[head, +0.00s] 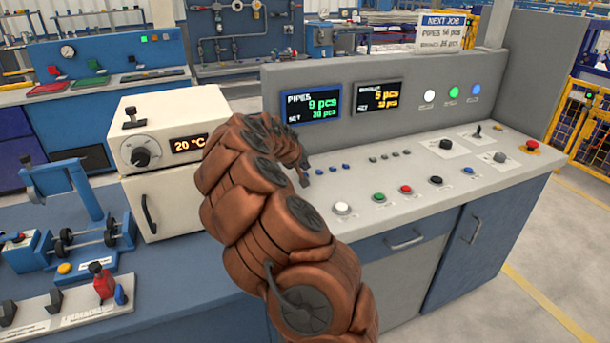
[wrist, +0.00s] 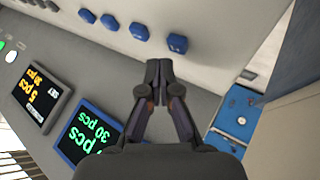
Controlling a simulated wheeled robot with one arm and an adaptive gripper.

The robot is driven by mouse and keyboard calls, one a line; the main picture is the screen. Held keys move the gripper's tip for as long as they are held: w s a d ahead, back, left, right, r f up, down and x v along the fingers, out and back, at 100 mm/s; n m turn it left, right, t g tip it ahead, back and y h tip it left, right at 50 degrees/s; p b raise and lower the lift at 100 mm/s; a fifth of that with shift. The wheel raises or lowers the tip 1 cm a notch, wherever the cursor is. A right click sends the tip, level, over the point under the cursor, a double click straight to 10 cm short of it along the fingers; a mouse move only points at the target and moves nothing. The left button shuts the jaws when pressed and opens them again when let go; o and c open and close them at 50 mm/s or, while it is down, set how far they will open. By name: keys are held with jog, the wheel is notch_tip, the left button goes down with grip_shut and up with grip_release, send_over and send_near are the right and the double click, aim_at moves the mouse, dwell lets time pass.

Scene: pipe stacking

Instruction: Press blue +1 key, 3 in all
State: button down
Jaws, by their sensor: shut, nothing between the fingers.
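A row of small blue keys (head: 333,169) lies on the sloped console top below the blue-framed PIPES display (head: 310,104). The display reads 9 pcs, with a set value of 30 pcs. My shut, empty gripper (head: 305,177) is at the left end of this row and hides part of it. In the wrist view, several blue keys (wrist: 140,31) run along the top, and my gripper's closed fingertips (wrist: 158,92) appear just below the rightmost ones. Contact with a key cannot be told. No key labels are readable, so I cannot tell which is +1.
A second display (head: 378,97) shows 5 pcs, with grey keys (head: 390,155) below it. White, green, red and black buttons (head: 379,197) line the console's front. A cream oven box (head: 165,150) reading 20 °C stands left of my arm.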

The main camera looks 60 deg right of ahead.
jog(key=shift+f, duration=0.15)
jog(key=shift+f+b, duration=0.3)
jog(key=shift+b, duration=0.05)
jog(key=shift+f, duration=0.4)
dwell(0.9)
jog(key=shift+r, duration=0.15)
dwell(0.3)
jog(key=shift+r, duration=0.7)
jog(key=shift+r, duration=0.15)
jog(key=shift+r+p, duration=0.5)
jog(key=shift+r, duration=1.9)
